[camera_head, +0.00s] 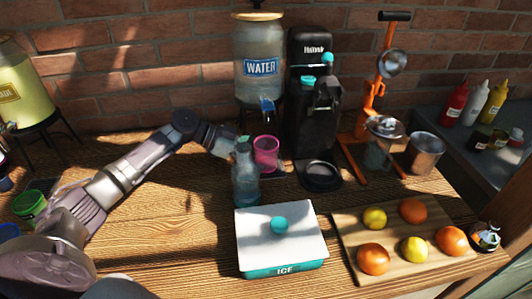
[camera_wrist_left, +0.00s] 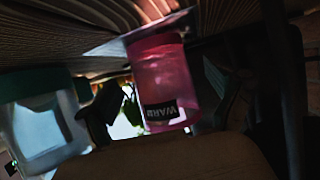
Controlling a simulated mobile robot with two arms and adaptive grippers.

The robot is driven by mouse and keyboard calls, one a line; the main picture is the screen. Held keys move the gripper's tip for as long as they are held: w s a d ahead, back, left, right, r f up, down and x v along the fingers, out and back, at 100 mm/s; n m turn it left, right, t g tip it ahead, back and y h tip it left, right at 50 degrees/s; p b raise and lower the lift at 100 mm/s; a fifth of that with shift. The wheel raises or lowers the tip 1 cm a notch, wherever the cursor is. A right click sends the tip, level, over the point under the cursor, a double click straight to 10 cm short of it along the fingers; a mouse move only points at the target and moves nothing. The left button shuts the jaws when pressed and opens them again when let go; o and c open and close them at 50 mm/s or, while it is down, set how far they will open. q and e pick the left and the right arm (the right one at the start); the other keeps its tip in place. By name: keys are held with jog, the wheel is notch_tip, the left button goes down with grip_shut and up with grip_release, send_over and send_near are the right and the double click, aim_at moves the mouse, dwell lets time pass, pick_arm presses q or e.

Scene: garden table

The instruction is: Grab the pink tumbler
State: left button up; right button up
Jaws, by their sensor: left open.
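The pink tumbler (camera_head: 266,152) stands just right of and behind a clear bottle, below the tap of the water dispenser. In the left wrist view the pink tumbler (camera_wrist_left: 162,75) is close, near the middle, tilted in the picture, with a dark label. My left gripper (camera_head: 241,143) is open, just left of the tumbler, its tips partly hidden behind the bottle. Whether its fingers touch the tumbler, I cannot tell. My right gripper is not in view.
The clear bottle (camera_head: 245,178) stands right in front of my left gripper. The water dispenser (camera_head: 259,88) and black machine (camera_head: 312,130) stand behind. A white-lidded ice box (camera_head: 298,240) and a fruit board (camera_head: 345,222) are in front. Bare wood lies left of the ice box.

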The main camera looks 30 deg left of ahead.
pick_arm(q)
jog(key=shift+x, duration=1.15)
jog(key=shift+a, duration=0.1)
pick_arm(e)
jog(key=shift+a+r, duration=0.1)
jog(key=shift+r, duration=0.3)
pick_arm(q)
jog(key=c, duration=1.3)
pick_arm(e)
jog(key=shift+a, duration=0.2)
pick_arm(q)
jog(key=shift+r, duration=0.2)
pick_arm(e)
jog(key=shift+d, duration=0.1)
